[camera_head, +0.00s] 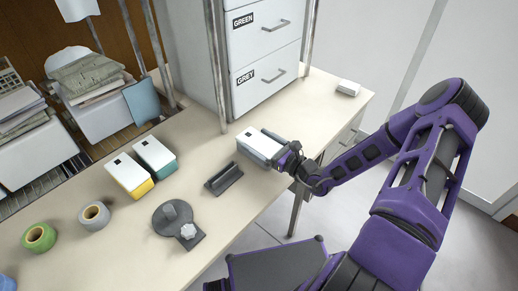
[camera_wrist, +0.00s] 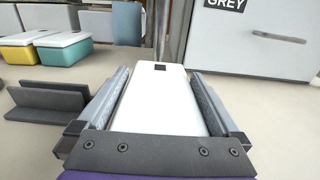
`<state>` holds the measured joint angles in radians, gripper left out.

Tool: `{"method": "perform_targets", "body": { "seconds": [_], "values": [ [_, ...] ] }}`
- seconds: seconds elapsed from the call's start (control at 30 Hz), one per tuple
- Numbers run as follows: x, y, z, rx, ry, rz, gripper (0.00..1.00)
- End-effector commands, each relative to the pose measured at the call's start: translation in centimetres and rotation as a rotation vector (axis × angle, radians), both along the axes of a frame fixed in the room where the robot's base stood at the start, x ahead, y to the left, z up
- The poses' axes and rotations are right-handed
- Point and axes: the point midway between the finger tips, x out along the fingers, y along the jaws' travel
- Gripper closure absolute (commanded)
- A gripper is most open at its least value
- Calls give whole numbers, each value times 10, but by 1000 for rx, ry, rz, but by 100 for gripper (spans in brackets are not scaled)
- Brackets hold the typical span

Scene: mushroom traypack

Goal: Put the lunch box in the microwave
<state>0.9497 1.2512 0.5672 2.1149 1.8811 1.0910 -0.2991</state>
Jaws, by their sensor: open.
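A box with a white lid and a small dark square (camera_head: 254,142) lies on the table in front of the drawer cabinet. It also shows in the wrist view (camera_wrist: 158,100), between my fingers. My gripper (camera_head: 278,150) is open, with one finger along each side of this box in the wrist view (camera_wrist: 160,76). I cannot tell whether the fingers touch it. Two similar white-lidded boxes, one yellow (camera_head: 128,176) and one teal (camera_head: 155,157), stand side by side at the left. No microwave is in view.
A dark holder (camera_head: 223,178) and a dark round stand (camera_head: 172,216) are on the table near my gripper. Tape rolls, grey (camera_head: 94,216) and green (camera_head: 39,238), lie at the left. The labelled drawer cabinet (camera_head: 262,60) and metal posts stand behind.

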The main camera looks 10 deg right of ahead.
Motion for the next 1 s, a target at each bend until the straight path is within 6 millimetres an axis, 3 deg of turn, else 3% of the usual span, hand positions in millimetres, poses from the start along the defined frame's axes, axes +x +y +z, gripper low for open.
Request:
{"method": "perform_targets", "body": {
  "seconds": [0.23, 0.73, 0.8, 1.0],
  "values": [
    [1, 1, 0, 0, 0, -1, 2],
    [1, 0, 0, 0, 0, -1, 92],
    [1, 0, 1, 0, -2, 0, 100],
    [1, 0, 4, 0, -3, 0, 100]
  ]
}}
